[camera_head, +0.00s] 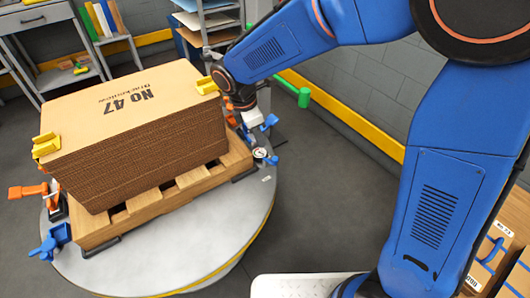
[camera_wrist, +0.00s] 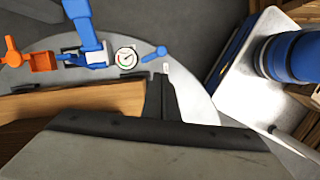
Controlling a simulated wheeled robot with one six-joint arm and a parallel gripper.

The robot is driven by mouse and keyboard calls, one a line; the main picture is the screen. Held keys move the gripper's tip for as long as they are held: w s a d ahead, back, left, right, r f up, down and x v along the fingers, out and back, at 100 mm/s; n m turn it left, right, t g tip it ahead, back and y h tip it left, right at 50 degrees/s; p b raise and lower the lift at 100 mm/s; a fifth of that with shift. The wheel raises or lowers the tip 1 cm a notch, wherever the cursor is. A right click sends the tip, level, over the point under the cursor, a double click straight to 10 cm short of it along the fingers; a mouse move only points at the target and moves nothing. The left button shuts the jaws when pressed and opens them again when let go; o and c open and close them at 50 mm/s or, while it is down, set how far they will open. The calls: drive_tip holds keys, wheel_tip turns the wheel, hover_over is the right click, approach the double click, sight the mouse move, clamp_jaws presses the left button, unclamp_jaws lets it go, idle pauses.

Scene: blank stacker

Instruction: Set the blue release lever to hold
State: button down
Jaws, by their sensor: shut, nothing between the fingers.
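Beside the pallet's right end, a large blue lever (camera_head: 268,122) stands on a bracket; it rises upright in the wrist view (camera_wrist: 85,25). A smaller blue lever (camera_head: 271,160) sits by a round dial gauge (camera_head: 259,153); both show in the wrist view, the small lever (camera_wrist: 155,53) tilted, right of the gauge (camera_wrist: 125,58). I cannot read which one is the release lever or any hold mark. My gripper (camera_wrist: 161,78) is shut and empty, its dark tips just below the small lever in the picture. Contact is unclear. In the head view, my wrist partly hides this area.
A cardboard stack (camera_head: 135,140) with yellow corner pieces stands on a wooden pallet (camera_head: 190,178) on a round grey table (camera_head: 200,240). Orange levers (camera_wrist: 35,61) and another blue lever (camera_head: 52,242) flank the pallet. Open floor lies right of the table.

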drive_tip(key=x, duration=0.9)
drive_tip(key=shift+d+f, duration=0.1)
drive_tip(key=shift+f, duration=0.3)
